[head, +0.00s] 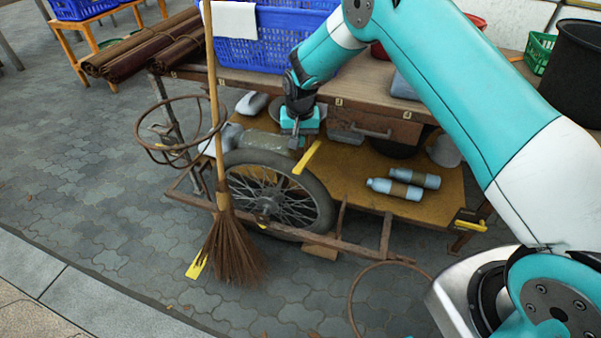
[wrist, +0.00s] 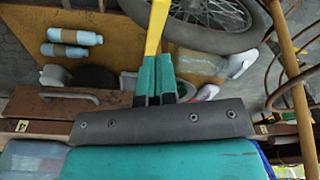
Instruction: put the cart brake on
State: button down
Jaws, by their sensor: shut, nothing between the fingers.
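A cart with a spoked wheel (head: 275,195) stands on the paving. A yellow lever (head: 307,157) slants beside the top of the wheel, its upper end to the right; it looks like the brake handle. My gripper (head: 297,143) is low in front of the cart's drawer level, just left of the lever's upper end. In the wrist view my gripper's teal fingers (wrist: 154,60) are shut together with nothing between them. The yellow lever (wrist: 157,27) appears directly beyond the fingertips there, and I cannot tell whether they touch it. The lever's lower end is partly hidden at the wheel.
A broom (head: 231,245) leans in front of the wheel, and a rusty ring (head: 170,155) sticks out at left. Two bottles (head: 403,184) lie on the cart's lower shelf (head: 355,170). Another yellow handle (head: 470,226) sits at right. A drawer (head: 375,127) is right of the gripper.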

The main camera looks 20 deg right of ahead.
aim_at(301, 166)
jog(key=f, duration=0.3)
jog(key=shift+w+d+m, duration=0.3)
jog(key=shift+w, duration=0.1)
jog(key=shift+f, duration=0.1)
jog(key=f+b, duration=0.1)
jog(key=f, duration=0.1)
jog(key=f+b, duration=0.4)
jog(key=f, duration=0.1)
jog(key=shift+w+d, duration=0.1)
jog(key=shift+w, duration=0.2)
jog(key=shift+r, duration=0.1)
